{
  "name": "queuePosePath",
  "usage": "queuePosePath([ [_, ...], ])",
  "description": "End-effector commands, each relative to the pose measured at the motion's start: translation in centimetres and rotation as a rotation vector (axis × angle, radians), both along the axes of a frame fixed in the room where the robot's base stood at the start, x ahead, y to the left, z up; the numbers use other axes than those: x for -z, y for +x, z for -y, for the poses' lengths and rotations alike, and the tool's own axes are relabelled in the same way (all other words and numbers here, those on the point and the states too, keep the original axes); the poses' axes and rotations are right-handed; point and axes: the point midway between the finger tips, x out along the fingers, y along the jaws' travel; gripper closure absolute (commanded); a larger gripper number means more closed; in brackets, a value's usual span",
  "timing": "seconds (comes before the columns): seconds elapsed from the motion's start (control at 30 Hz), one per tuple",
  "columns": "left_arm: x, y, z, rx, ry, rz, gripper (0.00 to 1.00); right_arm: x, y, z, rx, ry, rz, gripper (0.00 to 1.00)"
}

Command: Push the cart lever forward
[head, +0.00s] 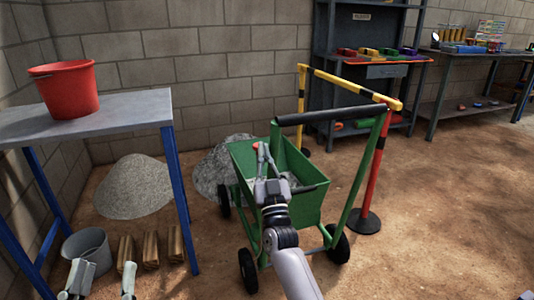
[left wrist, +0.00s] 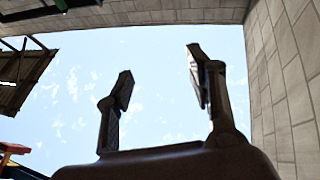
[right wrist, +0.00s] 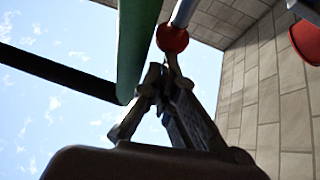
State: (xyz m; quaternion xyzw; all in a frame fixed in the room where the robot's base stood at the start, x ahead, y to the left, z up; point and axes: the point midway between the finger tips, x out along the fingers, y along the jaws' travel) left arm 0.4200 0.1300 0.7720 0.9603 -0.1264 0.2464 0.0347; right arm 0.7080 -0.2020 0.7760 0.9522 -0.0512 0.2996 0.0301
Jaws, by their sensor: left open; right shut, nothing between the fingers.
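The green cart (head: 293,205) stands in the middle of the head view, with a black push handle (head: 330,116) raised above it. The lever's red ball knob (head: 256,146) shows at the cart's left side, and in the right wrist view the knob (right wrist: 172,38) sits on a grey rod. My right gripper (head: 263,160) is shut and empty, its fingertips right by the knob; I cannot tell whether they touch. It partly hides the cart's inside. My left gripper (head: 104,272) is open and empty at the lower left, away from the cart.
A table (head: 120,108) with a red bucket (head: 68,92) stands at left; a grey bucket (head: 88,252) and wooden blocks (head: 151,250) are below. Gravel (head: 136,188) lies behind. A yellow-black barrier (head: 340,82) with a red post (head: 374,170) stands behind the cart.

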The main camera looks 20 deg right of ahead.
Motion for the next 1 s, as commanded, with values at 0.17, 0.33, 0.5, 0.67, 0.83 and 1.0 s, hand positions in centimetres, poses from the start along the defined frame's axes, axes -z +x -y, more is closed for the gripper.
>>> queuePosePath([
  [0.17, 3.5, 1.6, -0.2, -0.014, 0.064, -0.230, 0.50, -0.8, 0.7, 0.0, 0.001, -0.001, -0.021, 1.00],
  [0.33, 7.6, 2.1, -0.6, -0.026, 0.123, -0.452, 0.50, -0.9, 1.2, 0.0, 0.002, -0.002, -0.053, 1.00],
  [0.5, 11.7, 1.5, -1.4, -0.040, 0.178, -0.675, 0.50, -1.0, 1.5, 0.0, 0.003, -0.004, -0.087, 1.00],
  [0.67, 15.3, -0.1, -2.3, -0.052, 0.229, -0.885, 0.50, -1.1, 1.8, 0.0, 0.003, -0.005, -0.121, 1.00],
  [0.83, 18.7, -2.8, -3.6, -0.064, 0.280, -1.110, 0.50, -1.1, 2.1, 0.0, 0.003, -0.006, -0.158, 1.00],
  [1.0, 21.4, -6.5, -5.0, -0.076, 0.329, -1.335, 0.50, -1.1, 2.4, -0.1, 0.002, -0.007, -0.194, 1.00],
])
